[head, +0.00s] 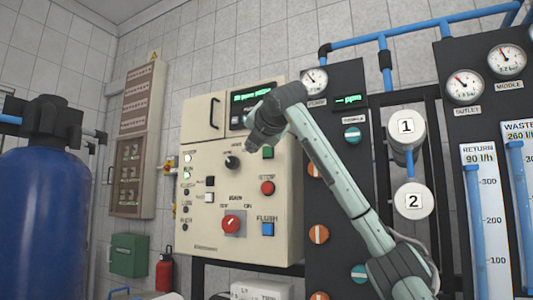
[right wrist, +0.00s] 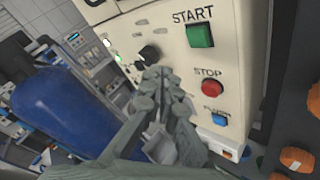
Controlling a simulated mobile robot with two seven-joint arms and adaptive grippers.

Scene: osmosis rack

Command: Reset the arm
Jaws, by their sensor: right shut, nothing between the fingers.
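My right arm (head: 335,175) reaches up from the lower right across the front of the beige control cabinet (head: 205,130). My right gripper (head: 250,143) is in front of the upper part of the panel, near the black mode knob (head: 232,162) and the green start button (head: 268,152). In the right wrist view the gripper (right wrist: 160,74) is shut and empty, its fingertips just below the black knob (right wrist: 149,54) in the picture. Whether it touches the panel I cannot tell. My left gripper is not in view.
The red stop button (head: 267,188), blue flush button (head: 267,229) and red rotary switch (head: 231,223) are on the panel. A blue tank (head: 40,225) stands at left. Gauges, pipes and white vessels marked 1 (head: 406,127) and 2 (head: 413,201) are at right.

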